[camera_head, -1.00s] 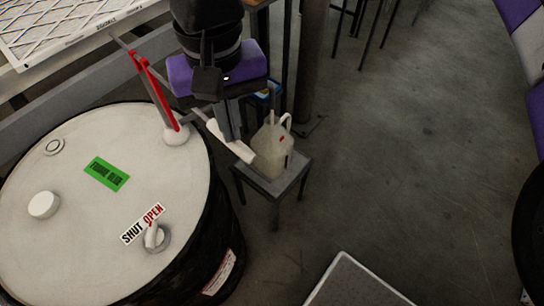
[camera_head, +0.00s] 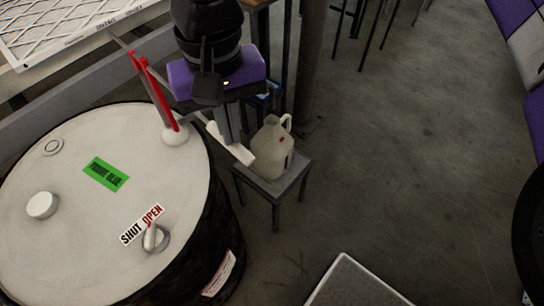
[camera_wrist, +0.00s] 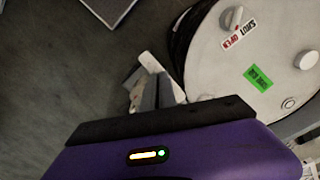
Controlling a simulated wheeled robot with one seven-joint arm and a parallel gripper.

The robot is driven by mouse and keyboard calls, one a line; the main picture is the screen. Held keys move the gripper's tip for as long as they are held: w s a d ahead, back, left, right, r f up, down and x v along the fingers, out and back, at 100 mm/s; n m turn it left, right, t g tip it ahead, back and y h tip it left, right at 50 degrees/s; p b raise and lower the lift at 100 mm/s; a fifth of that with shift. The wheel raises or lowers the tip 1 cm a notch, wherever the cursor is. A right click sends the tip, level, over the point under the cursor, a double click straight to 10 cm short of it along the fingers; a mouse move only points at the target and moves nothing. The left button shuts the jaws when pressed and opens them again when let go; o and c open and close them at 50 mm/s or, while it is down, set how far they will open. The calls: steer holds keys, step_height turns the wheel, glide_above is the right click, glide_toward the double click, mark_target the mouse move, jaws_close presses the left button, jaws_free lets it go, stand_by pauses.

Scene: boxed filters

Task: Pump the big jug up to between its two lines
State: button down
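A beige jug (camera_head: 272,148) with a handle and a small red mark stands upright on a small grey stool (camera_head: 290,185). I cannot make out its lines or its level. A hand pump with a red lever (camera_head: 152,90) is on the white-topped drum (camera_head: 75,225). A white spout-like piece (camera_head: 238,150) points down toward the jug. My gripper (camera_head: 231,138) hangs over this white piece, just left of the jug; its fingers look close together, and I cannot tell if they touch it. In the wrist view the fingers (camera_wrist: 157,92) partly hide the jug.
A SHUT/OPEN label (camera_head: 142,224) lies beside a small white valve lever (camera_head: 151,238) on the drum lid. A green label (camera_head: 105,174) and a white cap (camera_head: 43,205) are also there. A grey panel (camera_head: 352,285) is at the front.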

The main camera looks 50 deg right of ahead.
step_height(320, 180, up, 15)
steer(key=p, duration=1.3)
steer(key=shift+p, duration=0.4)
steer(key=shift+f+n+b, duration=0.5)
steer(key=shift+n+b, duration=0.5)
steer(key=shift+b, duration=0.95)
steer(key=shift+f+n+b, duration=0.5)
steer(key=shift+n+b, duration=0.5)
steer(key=shift+b, duration=0.95)
steer(key=shift+f+n+b, duration=0.5)
steer(key=shift+n+b, duration=0.5)
steer(key=shift+b, duration=0.95)
steer(key=shift+f, duration=0.1)
